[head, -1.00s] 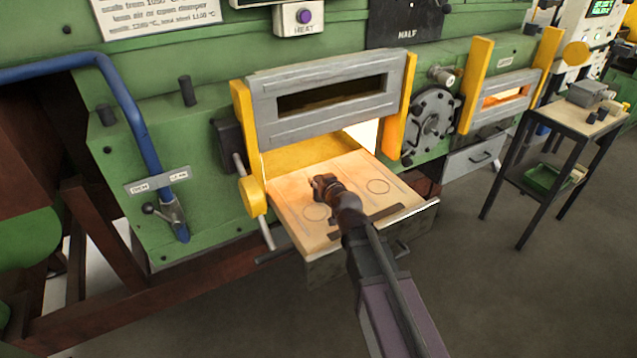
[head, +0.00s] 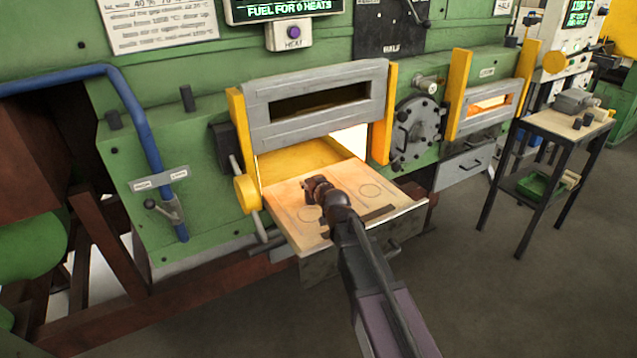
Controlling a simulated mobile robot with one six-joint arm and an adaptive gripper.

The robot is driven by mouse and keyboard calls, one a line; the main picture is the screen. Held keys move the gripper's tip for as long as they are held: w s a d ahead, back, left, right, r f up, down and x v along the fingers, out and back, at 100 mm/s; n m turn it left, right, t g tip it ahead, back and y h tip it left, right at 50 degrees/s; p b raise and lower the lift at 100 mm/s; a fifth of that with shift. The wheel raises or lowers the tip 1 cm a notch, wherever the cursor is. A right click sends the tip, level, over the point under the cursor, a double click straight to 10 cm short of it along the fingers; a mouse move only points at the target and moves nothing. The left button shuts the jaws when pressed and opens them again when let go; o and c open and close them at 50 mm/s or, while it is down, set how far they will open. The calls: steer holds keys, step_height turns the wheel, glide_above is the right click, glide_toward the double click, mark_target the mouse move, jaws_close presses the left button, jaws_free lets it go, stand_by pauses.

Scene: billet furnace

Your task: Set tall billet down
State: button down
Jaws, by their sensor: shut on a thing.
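My gripper (head: 318,188) is over the pale, warm-lit hearth plate (head: 287,205), which juts out below the raised furnace door. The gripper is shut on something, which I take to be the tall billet. The billet is hard to tell from the dark brown jaws, and its lower end cannot be made out. Two circles are marked on the plate: the left circle (head: 308,214) is just below the gripper in the picture, and the right circle (head: 370,191) is bare. I cannot tell whether the billet touches the plate.
The grey furnace door (head: 315,105) hangs above the glowing opening between yellow posts. A yellow knob (head: 247,194) and rod stand left of the plate. A small side table (head: 555,124) with dark pieces is at the right. The floor between is clear.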

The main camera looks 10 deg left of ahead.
steer(key=shift+w+a+f+b, duration=0.3)
steer(key=shift+w+f, duration=0.4)
steer(key=shift+f, duration=0.05)
steer(key=shift+c, duration=1.5)
jaws_free()
steer(key=shift+f, duration=0.1)
steer(key=shift+o, duration=0.8)
steer(key=shift+s, duration=0.1)
steer(key=shift+s+d, duration=0.15)
steer(key=shift+s, duration=0.15)
steer(key=shift+r, duration=0.25)
